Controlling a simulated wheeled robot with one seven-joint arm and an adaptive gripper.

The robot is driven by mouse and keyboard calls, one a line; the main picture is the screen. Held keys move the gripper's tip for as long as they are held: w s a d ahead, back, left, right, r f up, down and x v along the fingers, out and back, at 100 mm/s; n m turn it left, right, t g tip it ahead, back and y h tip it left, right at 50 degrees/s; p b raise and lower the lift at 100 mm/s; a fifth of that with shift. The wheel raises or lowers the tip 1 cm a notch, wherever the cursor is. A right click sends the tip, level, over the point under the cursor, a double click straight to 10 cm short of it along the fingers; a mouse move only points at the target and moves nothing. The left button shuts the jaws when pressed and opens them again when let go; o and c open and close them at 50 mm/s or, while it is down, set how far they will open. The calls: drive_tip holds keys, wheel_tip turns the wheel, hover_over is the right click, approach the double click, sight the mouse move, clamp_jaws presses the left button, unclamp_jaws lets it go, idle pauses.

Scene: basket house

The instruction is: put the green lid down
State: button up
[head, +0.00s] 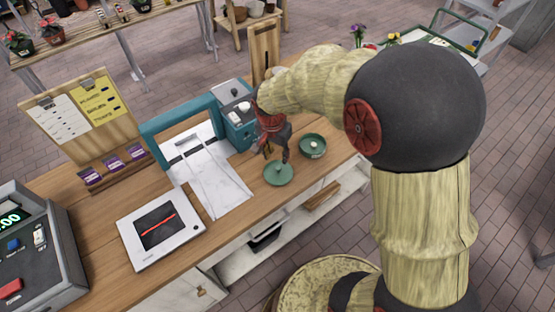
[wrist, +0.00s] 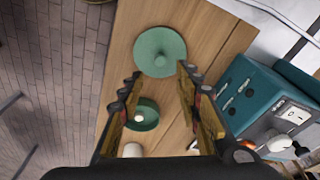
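The green lid (head: 278,176) is round with a small knob in its middle. It appears to lie knob-up on the wooden counter near its front edge; it also shows in the wrist view (wrist: 152,45). My gripper (head: 276,156) is just behind and above the lid in the head view. In the wrist view my gripper (wrist: 159,72) has its two fingers spread wide with nothing between their tips, and the lid's knob is just beyond them. A round green dish (head: 305,150) with a pale thing in it stands to the right; it also shows in the wrist view (wrist: 150,124), partly behind the left finger.
A teal machine (head: 237,130) stands close behind my gripper. Bare wood (head: 225,226) shows along the front edge.

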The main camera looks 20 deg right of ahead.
drive_tip(key=s+r+n+t, duration=0.1)
drive_tip(key=s+r+n, duration=0.15)
drive_tip(key=r, duration=0.45)
drive_tip(key=s+r+n+t, duration=0.1)
drive_tip(key=s+r, duration=0.3)
drive_tip(key=r, duration=0.3)
drive_tip(key=s+r+n+t, duration=0.1)
drive_tip(key=s+r+n, duration=0.2)
drive_tip(key=s, duration=0.4)
drive_tip(key=s+d+r+n+t+y, duration=0.1)
drive_tip(key=s+r+n, duration=0.2)
drive_tip(key=s, duration=0.4)
drive_tip(key=shift+s+r, duration=0.25)
drive_tip(key=shift+r, duration=0.45)
